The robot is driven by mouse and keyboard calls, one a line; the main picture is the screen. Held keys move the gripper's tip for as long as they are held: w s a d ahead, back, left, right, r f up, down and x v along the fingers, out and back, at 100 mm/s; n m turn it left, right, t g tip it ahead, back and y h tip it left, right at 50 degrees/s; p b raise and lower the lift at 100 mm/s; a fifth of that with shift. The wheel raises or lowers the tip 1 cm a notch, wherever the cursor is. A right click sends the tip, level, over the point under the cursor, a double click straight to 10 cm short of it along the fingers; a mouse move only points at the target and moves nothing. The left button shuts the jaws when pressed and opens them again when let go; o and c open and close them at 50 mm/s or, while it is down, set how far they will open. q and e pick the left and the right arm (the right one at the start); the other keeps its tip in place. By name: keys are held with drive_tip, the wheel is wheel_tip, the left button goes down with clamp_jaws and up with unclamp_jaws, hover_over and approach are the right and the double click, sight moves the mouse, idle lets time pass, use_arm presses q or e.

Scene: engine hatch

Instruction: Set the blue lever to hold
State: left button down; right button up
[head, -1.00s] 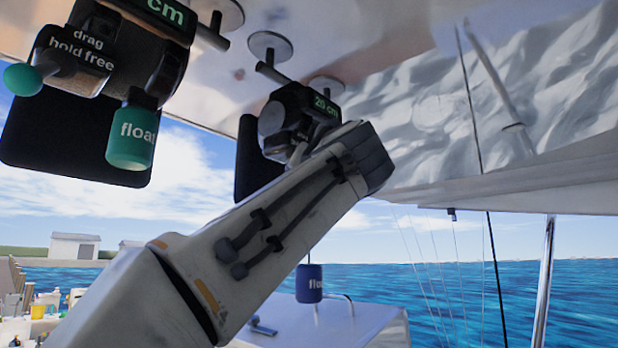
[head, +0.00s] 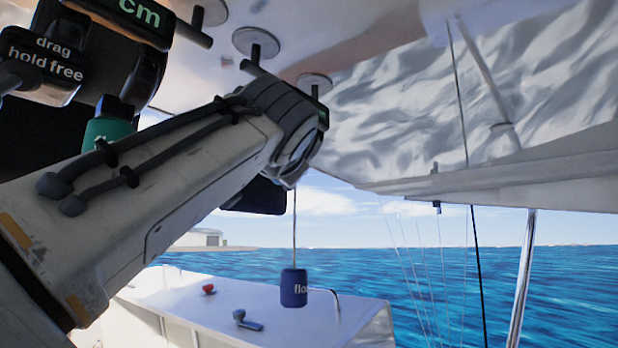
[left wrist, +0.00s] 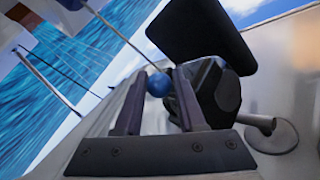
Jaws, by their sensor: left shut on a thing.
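The blue lever's round knob (left wrist: 157,84) sits between the fingertips of my left gripper (left wrist: 158,76) in the left wrist view. The gripper is shut on it. The knob is beside a dark reel (left wrist: 218,92). In the head view my left arm reaches in from the left, and its wrist covers most of this reel, the lever and the gripper. The lever's setting and any label by it are hidden. A blue float (head: 294,289) hangs on a line below the wrist. My right gripper is not in view.
A nearer reel with a "drag hold free" label (head: 43,60) and a green float (head: 106,131) is at the upper left. A white box top (head: 180,292) below bears a red knob (head: 208,289) and a small blue-grey part (head: 246,321). A pole (head: 521,280) stands at right.

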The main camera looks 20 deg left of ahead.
use_arm(q)
drive_tip(key=shift+r, duration=0.1)
drive_tip(key=c, duration=0.5)
unclamp_jaws()
drive_tip(key=shift+d, duration=0.15)
drive_tip(key=shift+c, duration=0.2)
drive_tip(key=shift+s+d, duration=0.1)
drive_tip(key=shift+s, duration=0.15)
drive_tip(key=b+v, duration=0.4)
drive_tip(key=v, duration=0.5)
drive_tip(key=shift+s, duration=0.4)
drive_tip(key=shift+d, duration=0.1)
